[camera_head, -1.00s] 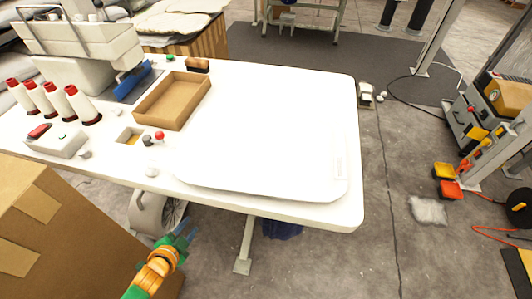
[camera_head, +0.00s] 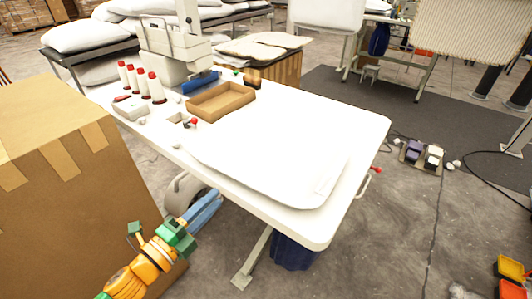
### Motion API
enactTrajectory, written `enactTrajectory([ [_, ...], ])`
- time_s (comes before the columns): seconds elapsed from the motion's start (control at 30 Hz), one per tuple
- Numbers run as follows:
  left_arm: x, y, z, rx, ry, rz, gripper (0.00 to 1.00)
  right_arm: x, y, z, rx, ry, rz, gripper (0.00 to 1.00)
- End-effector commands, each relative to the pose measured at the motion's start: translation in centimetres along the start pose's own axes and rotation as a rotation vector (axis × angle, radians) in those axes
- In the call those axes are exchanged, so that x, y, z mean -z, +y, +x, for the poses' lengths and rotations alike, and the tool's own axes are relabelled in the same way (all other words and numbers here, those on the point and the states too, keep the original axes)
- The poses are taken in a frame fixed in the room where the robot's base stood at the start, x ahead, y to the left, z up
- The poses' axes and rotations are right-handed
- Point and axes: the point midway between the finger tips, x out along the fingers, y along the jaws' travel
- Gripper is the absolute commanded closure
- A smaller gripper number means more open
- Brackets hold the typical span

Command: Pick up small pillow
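My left gripper (camera_head: 204,212) comes in from the lower left on an orange and green arm. Its blue fingers are beside the near edge of the white table (camera_head: 345,115), below the tabletop. I see nothing in the fingers, but the gap between them is unclear. A flat, white, rounded shape (camera_head: 270,160) lies on the table; I cannot tell whether it is a pillow or part of the table. White pillows (camera_head: 85,36) lie on a rack at the back left. Which is the small pillow is unclear. My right gripper is out of view.
A large cardboard box (camera_head: 60,170) stands at the left, close to my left arm. A sewing machine (camera_head: 172,50), red-topped thread cones (camera_head: 140,82) and an open brown tray (camera_head: 220,101) are on the table.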

Motion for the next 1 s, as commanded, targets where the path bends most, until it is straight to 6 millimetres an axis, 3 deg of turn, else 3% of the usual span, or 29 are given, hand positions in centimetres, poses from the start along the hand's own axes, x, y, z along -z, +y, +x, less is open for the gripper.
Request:
enactTrajectory([
  [0.5,0.0,0.1,8.4,0.001,0.000,0.000,0.65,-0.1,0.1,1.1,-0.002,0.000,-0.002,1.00],
  [0.7,0.0,0.1,10.0,0.000,-0.001,-0.001,0.65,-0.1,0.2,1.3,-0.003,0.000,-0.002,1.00],
  [1.0,0.0,0.1,10.2,-0.001,-0.001,-0.002,0.65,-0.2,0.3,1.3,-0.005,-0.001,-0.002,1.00],
])
